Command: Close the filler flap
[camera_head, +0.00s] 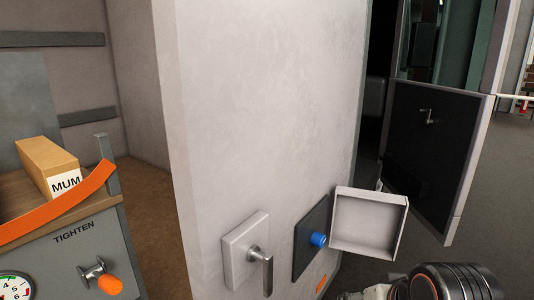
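The filler flap (368,224) is a pale, shallow, square tray-like panel at the lower right of the white wall. It stands open, swung out to the right with its hollow inner side showing. Beside it on the left is a dark square filler plate (307,250) with a blue cap (318,240). My arm shows at the bottom right as a dark ribbed cylinder with an orange ring. A pale metal part, seemingly of my gripper (374,293), shows at the bottom edge below the flap, apart from it. Its fingers are cut off or too small to read.
A grey lever handle on a white plate (245,252) sticks out left of the filler plate. A dark open door (432,150) stands behind the flap at right. At left are a cart (70,245) with an orange rail and a box marked MUM (48,168).

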